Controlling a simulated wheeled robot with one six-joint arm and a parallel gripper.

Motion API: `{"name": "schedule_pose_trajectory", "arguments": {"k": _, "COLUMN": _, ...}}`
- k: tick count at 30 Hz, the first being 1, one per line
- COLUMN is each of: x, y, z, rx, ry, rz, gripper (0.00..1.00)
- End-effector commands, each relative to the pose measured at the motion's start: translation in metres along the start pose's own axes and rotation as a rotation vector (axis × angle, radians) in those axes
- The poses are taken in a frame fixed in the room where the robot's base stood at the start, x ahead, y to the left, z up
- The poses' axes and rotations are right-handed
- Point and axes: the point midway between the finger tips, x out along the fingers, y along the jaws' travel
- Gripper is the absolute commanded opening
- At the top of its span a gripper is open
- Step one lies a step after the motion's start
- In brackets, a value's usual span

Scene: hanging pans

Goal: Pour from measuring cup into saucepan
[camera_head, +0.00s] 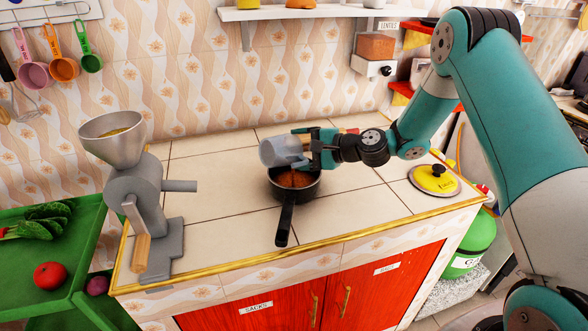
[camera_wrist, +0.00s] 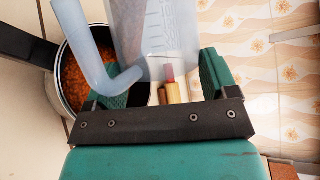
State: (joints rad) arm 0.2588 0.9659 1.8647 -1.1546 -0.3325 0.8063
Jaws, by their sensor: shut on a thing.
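The measuring cup (camera_head: 278,151) is translucent grey-blue and tilted on its side above the saucepan. My gripper (camera_head: 312,147) is shut on it. In the wrist view, the cup (camera_wrist: 160,30) with its curved handle is between the green fingers of my gripper (camera_wrist: 165,85). The saucepan (camera_head: 313,188) is dark and stands on the tiled counter, its black handle pointing toward the front. Orange-brown contents (camera_head: 295,178) lie in the saucepan and also show in the wrist view (camera_wrist: 90,68). I cannot tell whether anything is left in the cup.
A grey hand grinder (camera_head: 158,195) stands at the counter's left end. A yellow lid (camera_head: 435,180) lies on the right. Small cylindrical items (camera_wrist: 173,90) are beyond the cup in the wrist view. The tiled counter (camera_head: 218,190) is clear between grinder and saucepan.

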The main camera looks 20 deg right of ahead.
Motion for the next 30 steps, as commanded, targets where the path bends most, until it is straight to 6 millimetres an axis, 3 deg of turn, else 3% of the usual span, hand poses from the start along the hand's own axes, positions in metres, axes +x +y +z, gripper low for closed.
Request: {"name": "schedule_pose_trajectory", "arguments": {"k": 30, "x": -0.0020, "y": 0.0022, "z": -0.0069, "rx": 0.113, "ry": -0.050, "rz": -0.046, "gripper": 0.31}}
